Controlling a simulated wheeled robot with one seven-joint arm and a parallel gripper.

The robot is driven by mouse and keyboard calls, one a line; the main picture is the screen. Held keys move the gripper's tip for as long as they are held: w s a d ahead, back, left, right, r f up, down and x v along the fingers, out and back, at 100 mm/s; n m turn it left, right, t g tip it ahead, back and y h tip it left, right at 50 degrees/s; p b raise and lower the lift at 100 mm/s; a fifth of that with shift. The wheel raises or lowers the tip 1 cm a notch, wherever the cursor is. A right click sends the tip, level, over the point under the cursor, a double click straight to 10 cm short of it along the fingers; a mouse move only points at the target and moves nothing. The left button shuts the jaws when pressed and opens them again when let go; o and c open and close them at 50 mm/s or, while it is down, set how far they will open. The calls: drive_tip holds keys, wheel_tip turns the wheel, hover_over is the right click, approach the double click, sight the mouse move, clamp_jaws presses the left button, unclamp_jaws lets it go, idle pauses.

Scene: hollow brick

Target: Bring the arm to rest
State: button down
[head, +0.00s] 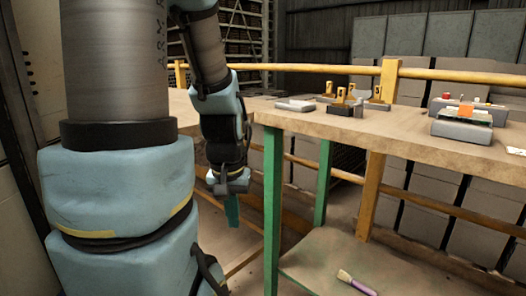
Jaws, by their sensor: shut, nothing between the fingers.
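My arm hangs down in the left half of the head view, bent at the elbow. My gripper (231,208) points downward at the end of the arm, beside the left end of the workbench and below the level of its top. Its fingers look shut, with nothing seen between them. It appears apart from the bench and its green leg (273,210), though the depth between them is hard to tell.
A brush (356,283) lies on the lower shelf (330,250). A yellow rail (440,75) runs behind, with stacked grey blocks (420,205) beyond.

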wheel_tip(320, 180, up, 23)
drive_tip(key=p, duration=2.1)
